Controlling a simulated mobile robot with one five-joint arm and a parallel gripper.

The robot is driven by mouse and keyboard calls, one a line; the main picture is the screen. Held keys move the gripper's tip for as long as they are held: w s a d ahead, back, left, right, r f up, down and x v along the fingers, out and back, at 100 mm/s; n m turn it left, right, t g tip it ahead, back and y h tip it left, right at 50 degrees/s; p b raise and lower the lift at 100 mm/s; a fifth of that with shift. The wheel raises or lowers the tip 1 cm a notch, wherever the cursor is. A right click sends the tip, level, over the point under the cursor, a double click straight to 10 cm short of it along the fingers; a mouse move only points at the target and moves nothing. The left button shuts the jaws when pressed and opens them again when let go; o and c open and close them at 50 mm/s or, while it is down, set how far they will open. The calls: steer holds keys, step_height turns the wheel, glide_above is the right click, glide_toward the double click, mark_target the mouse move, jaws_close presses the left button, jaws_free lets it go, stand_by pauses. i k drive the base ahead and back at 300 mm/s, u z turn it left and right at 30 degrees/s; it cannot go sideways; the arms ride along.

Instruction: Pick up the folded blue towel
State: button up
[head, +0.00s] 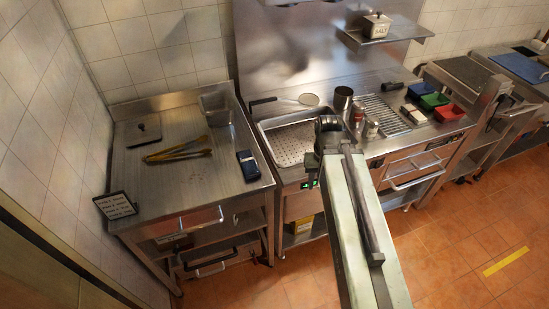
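The folded blue towel (248,166) is a small dark blue bundle lying flat near the right front edge of the left steel table. My arm reaches up from the bottom of the head view. Its dark end, with my gripper (312,163), is to the right of the towel and apart from it, in front of the perforated pan. The fingers are small and partly hidden by the arm, so I cannot tell whether they are open. The towel is in plain view with nothing on it.
The perforated pan (290,143) and several jars stand right. Tiled floor (440,260) is clear.

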mark_target(249, 169)
steer(key=z, duration=0.75)
steer(key=i, duration=1)
steer(key=u, duration=3.75)
